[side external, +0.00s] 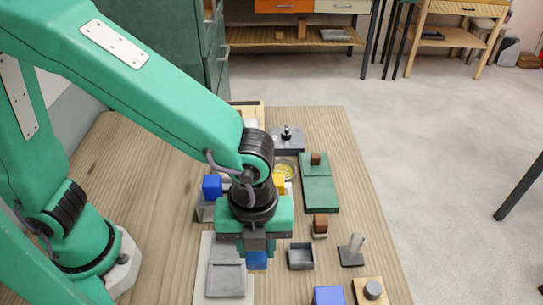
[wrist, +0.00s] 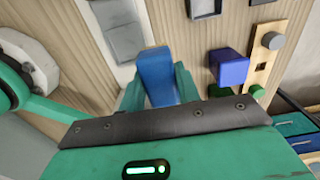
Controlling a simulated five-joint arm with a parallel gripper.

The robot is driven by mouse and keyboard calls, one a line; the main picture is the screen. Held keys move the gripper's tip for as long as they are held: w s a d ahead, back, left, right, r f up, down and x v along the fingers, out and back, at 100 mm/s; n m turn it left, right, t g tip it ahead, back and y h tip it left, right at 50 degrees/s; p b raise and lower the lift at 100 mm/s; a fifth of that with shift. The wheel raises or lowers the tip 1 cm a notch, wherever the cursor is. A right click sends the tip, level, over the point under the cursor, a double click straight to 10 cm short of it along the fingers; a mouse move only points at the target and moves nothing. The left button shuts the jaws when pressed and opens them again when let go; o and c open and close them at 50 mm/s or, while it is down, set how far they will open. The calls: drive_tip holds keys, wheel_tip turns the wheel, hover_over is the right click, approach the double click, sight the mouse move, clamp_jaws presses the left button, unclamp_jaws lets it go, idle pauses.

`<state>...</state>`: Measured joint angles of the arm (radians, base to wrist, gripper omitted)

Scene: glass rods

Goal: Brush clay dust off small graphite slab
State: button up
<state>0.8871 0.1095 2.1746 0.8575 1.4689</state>
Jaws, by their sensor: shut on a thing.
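My gripper (side external: 256,247) is shut on a blue block-shaped piece (side external: 257,261), which also shows between the green fingers in the wrist view (wrist: 157,75). Its lower end is hidden, so I cannot tell whether it has bristles. A flat grey slab (side external: 226,281) lies on a pale board (side external: 203,268), just left of my gripper in the side view. The grey slab also shows beyond the held piece in the wrist view (wrist: 125,40). The held piece appears beside the slab; contact cannot be told. Clay dust is not discernible at this size.
Right of my gripper are an open dark grey tray (side external: 301,257), a brown-topped block (side external: 320,225), a grey stand with a pale post (side external: 354,249), another blue block (side external: 328,295) and a wooden piece with a grey knob (side external: 373,290). A green slab (side external: 320,190) lies behind.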

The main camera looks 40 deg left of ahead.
drive_tip(key=shift+r, duration=0.7)
wheel_tip(320, 180, up, 4)
drive_tip(key=shift+f, duration=0.2)
drive_tip(key=w+a, duration=1.5)
drive_tip(key=a, duration=0.6)
drive_tip(key=w+a, duration=0.3)
drive_tip(key=a, duration=0.4)
drive_tip(key=shift+s+a+f, duration=0.1)
drive_tip(key=shift+a+f, duration=0.05)
drive_tip(key=shift+f, duration=1.85)
drive_tip(key=shift+s+a+f, duration=0.1)
drive_tip(key=shift+f, duration=1.85)
drive_tip(key=shift+a+f, duration=0.15)
drive_tip(key=shift+f, duration=1.85)
drive_tip(key=shift+s+d+f, duration=0.55)
drive_tip(key=shift+d+f, duration=0.05)
drive_tip(key=shift+f, duration=0.05)
drive_tip(key=shift+c, duration=0.3)
drive_tip(key=shift+s+d, duration=1.85)
drive_tip(key=shift+s, duration=0.05)
drive_tip(key=w+a, duration=0.5)
drive_tip(key=shift+d, duration=0.65)
drive_tip(key=shift+s+d, duration=2.1)
drive_tip(key=shift+s, duration=0.05)
drive_tip(key=shift+w+a, duration=2.45)
wheel_tip(320, 180, up, 8)
drive_tip(key=shift+r, duration=0.15)
